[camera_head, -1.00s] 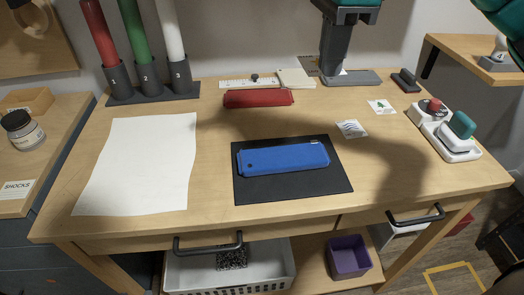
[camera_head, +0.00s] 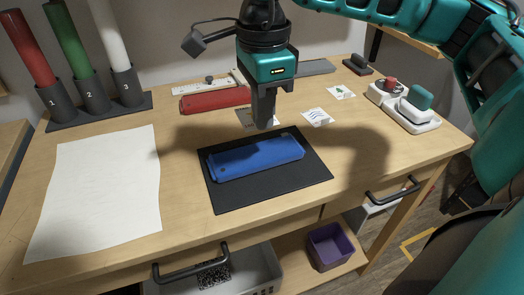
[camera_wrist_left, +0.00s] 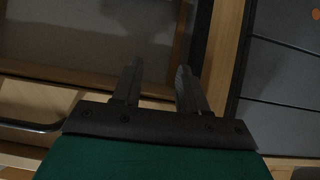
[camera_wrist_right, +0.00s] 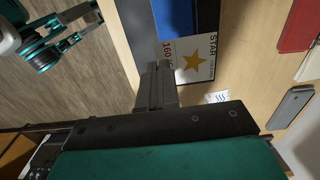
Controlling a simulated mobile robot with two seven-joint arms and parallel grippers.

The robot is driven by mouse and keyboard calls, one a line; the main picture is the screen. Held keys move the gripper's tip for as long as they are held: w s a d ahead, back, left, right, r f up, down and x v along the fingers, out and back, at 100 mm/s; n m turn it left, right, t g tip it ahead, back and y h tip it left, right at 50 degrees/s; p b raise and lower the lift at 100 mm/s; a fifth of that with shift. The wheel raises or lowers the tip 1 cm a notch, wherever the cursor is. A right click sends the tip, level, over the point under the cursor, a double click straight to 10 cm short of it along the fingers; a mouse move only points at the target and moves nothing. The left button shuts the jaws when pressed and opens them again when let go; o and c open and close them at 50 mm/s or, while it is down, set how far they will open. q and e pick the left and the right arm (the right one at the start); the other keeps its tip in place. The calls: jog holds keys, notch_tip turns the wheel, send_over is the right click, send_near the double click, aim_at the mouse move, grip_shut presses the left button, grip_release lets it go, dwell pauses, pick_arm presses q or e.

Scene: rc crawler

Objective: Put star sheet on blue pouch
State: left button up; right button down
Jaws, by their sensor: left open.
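The blue pouch (camera_head: 255,157) lies flat on a black mat (camera_head: 225,205) in the middle of the workbench. My right gripper (camera_head: 263,127) is just behind and above the pouch, pointing down. Its fingers look shut on the star sheet (camera_head: 242,117), which is mostly hidden behind them. In the right wrist view the star sheet (camera_wrist_right: 205,72) shows a yellow star and printed text at the fingertips, next to the blue pouch (camera_wrist_right: 207,18). My left gripper (camera_wrist_left: 158,68) is open and empty, low by the furniture, outside the head view.
A red pouch (camera_head: 215,100) and a ruler lie behind the mat. A large white paper (camera_head: 95,190) covers the left. Three coloured tubes (camera_head: 70,42) stand at the back left.

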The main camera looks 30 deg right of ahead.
send_over(263, 163)
notch_tip(263, 163, down, 4)
jog(key=shift+f, duration=0.1)
notch_tip(263, 163, down, 4)
jog(key=shift+r+b, duration=0.25)
jog(key=shift+b, duration=0.2)
jog(key=shift+f, duration=0.25)
pick_arm(q)
jog(key=shift+w+d, duration=0.15)
jog(key=shift+w, duration=0.15)
pick_arm(e)
jog(key=shift+f, duration=0.2)
jog(key=c, duration=1.4)
grip_release()
jog(key=shift+r, duration=0.1)
pick_arm(q)
jog(key=shift+f, duration=0.2)
